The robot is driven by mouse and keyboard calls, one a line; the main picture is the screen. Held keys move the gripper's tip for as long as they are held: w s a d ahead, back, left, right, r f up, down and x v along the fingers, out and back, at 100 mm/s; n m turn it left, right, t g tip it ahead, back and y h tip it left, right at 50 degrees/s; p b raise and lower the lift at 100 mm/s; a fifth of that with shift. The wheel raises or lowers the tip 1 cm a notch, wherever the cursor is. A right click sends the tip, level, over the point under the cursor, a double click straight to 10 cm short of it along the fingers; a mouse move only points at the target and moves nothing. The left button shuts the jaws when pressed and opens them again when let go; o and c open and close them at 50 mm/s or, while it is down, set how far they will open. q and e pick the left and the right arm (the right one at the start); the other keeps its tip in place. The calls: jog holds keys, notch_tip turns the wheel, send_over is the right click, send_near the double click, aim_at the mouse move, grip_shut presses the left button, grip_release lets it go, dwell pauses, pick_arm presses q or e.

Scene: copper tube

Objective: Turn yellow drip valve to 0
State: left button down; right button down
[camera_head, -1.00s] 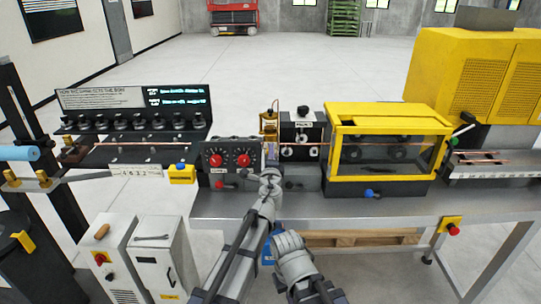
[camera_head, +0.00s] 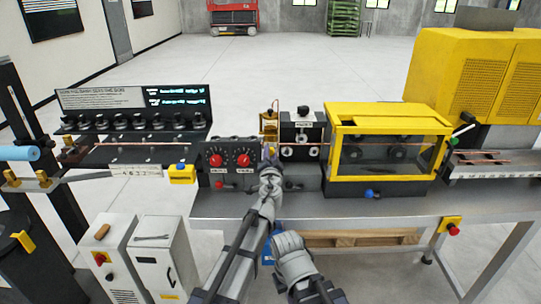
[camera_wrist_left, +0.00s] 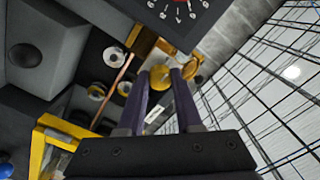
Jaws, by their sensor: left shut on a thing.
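The yellow drip valve (camera_wrist_left: 159,77) shows in the left wrist view as a small rounded yellow knob between my fingertips. Brass-coloured parts (camera_wrist_left: 176,52) lie just beyond it. In the head view, the brass drip unit (camera_head: 269,122) stands on the bench behind my left gripper (camera_head: 269,163), which hides its lower part. My left gripper (camera_wrist_left: 170,78) is shut on the knob, with one dark purple finger on each side. The valve's setting cannot be read.
A panel with two red dials (camera_head: 229,158) stands just left of the gripper. A black roller unit (camera_head: 303,135) is close on its right, then a yellow-framed guard box (camera_head: 388,150). A copper tube (camera_wrist_left: 118,76) runs nearby.

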pick_arm(q)
jog(key=shift+s+n, duration=0.1)
jog(key=shift+n, duration=0.5)
jog(key=c, duration=0.6)
grip_release()
jog(key=s, duration=0.7)
jog(key=shift+s, duration=0.35)
